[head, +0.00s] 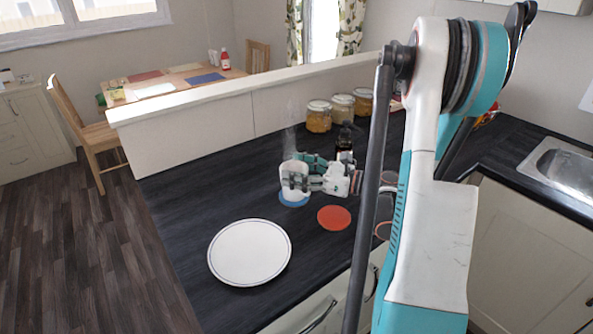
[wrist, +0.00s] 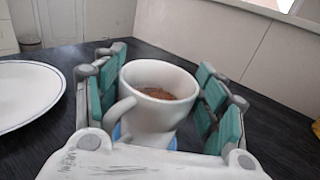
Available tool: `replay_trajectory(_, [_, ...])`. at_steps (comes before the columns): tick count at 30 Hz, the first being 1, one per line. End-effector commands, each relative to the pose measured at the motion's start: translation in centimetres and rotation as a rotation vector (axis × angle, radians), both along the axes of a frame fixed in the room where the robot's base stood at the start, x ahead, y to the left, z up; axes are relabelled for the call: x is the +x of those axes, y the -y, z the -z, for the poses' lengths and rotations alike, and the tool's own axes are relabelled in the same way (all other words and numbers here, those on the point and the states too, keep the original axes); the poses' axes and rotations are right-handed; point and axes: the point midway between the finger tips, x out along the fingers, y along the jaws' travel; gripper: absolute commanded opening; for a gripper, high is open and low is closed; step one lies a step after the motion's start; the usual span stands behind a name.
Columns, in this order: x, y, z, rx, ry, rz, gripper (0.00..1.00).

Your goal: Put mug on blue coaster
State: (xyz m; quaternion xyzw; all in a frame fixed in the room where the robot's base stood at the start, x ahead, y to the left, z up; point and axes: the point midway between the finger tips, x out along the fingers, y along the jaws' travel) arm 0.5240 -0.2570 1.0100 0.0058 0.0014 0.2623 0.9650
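The white mug (head: 293,181) stands upright on the blue coaster (head: 291,203), whose edge shows under it. In the wrist view the mug (wrist: 150,100) holds something brown, and its handle points toward my gripper, to the left. Bits of the blue coaster (wrist: 117,133) show at the mug's base. My gripper (head: 308,172) reaches in from the right, low over the counter. In the wrist view its teal-padded fingers (wrist: 160,85) are spread on either side of the mug, with narrow gaps. Light contact with the rim is hard to rule out.
A white plate (head: 249,252) lies at the front left, and a red coaster (head: 334,217) lies right of the blue one. The counter left of the mug is clear.

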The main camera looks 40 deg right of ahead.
Motion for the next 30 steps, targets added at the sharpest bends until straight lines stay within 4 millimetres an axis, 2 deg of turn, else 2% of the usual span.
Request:
replay_trajectory(1, [0.0, 0.0, 0.0, 0.0, 0.0, 0.0, 0.78])
replay_trajectory(2, [0.0, 0.0, 0.0, 0.0, 0.0, 0.0, 0.84])
replay_trajectory(17, [-0.1, 0.1, -0.5, 0.0, 0.0, 0.001, 0.84])
replay_trajectory(30, [-7.4, 4.5, -0.5, 0.0, 0.0, 0.005, 0.84])
